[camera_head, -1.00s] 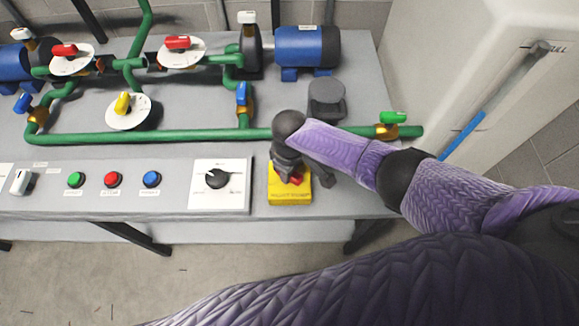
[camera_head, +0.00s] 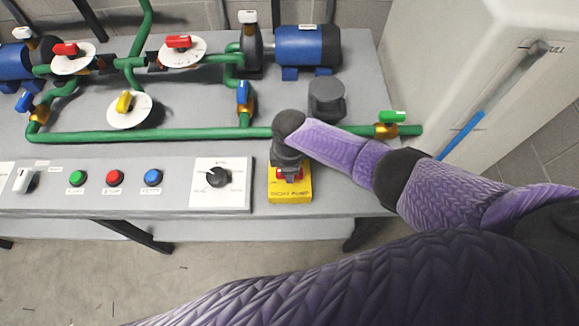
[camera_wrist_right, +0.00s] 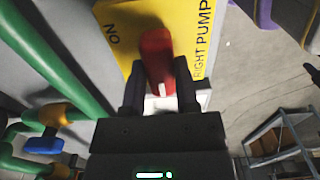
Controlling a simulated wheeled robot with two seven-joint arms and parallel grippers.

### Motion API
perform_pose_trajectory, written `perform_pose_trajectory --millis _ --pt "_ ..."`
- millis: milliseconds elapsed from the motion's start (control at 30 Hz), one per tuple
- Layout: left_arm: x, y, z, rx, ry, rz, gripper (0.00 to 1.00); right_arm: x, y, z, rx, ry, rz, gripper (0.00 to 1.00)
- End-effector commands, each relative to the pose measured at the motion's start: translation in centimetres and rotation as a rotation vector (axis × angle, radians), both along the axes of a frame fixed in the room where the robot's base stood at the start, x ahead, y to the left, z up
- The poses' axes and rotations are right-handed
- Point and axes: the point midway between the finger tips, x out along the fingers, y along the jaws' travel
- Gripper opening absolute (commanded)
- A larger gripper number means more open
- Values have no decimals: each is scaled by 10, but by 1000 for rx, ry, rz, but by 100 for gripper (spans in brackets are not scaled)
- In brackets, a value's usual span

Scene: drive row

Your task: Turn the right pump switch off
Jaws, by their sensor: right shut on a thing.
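The right pump switch is a red handle (camera_head: 289,174) on a yellow plate (camera_head: 291,194) at the right end of the panel's front strip. My right gripper (camera_head: 288,166) is over it, pointing down. In the right wrist view, the two dark fingers (camera_wrist_right: 160,88) are closed on both sides of the red handle (camera_wrist_right: 157,50). A white mark shows on the handle's near end. The yellow plate (camera_wrist_right: 188,22) there carries the lettering RIGHT PUMP and ON, partly cut off. The gripper covers part of the handle in the head view. My left gripper is not in view.
A rotary selector on a white plate (camera_head: 237,194) sits just left of the switch. Green, red and blue buttons (camera_head: 152,177) are farther left. Green pipes (camera_head: 180,135) with valves run behind. A grey cylinder (camera_head: 326,97) stands behind my wrist. A white cabinet (camera_head: 430,60) is at right.

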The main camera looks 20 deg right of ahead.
Motion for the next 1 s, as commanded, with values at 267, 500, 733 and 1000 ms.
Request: perform_pose_trajectory --millis 267,500,733,1000 --pt "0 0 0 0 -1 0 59 0 0 0 -1 1 14 0" --pt "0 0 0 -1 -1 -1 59 0 0 0 -1 1 14 47" --pt "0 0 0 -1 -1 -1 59 0 0 0 0 0 12 74" --pt "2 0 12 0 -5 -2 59 0 0 18 0 -2 12 74"
